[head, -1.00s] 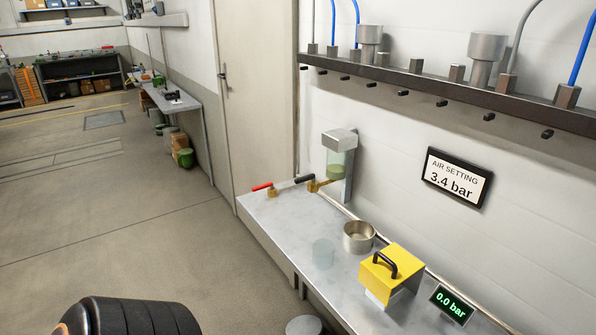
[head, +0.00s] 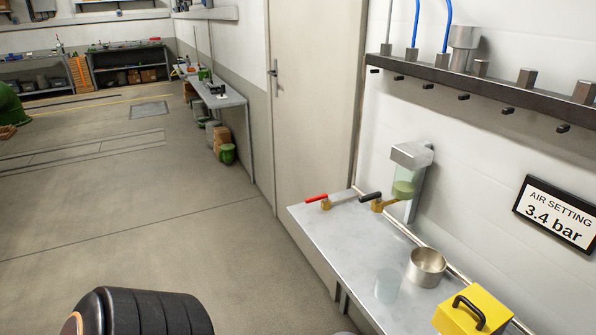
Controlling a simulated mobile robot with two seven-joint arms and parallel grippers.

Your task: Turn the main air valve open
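Two small brass lever valves sit at the far end of the grey bench (head: 335,238). One valve has a red handle (head: 316,198), which points left in the picture. The other has a black handle (head: 370,196) and sits by the clear filter bowl with a greenish bottom (head: 403,188). No label shows which is the main air valve. A sign on the wall (head: 556,214) reads "AIR SETTING 3.4 bar". Neither of my grippers is in view; only a black ribbed part that seems to be my arm shows at the lower left.
A metal cup (head: 426,267), a faint clear cylinder (head: 388,285) and a yellow block with a black handle (head: 473,311) stand on the bench. A dark rail (head: 480,96) with hoses runs above. The floor left of the bench is open.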

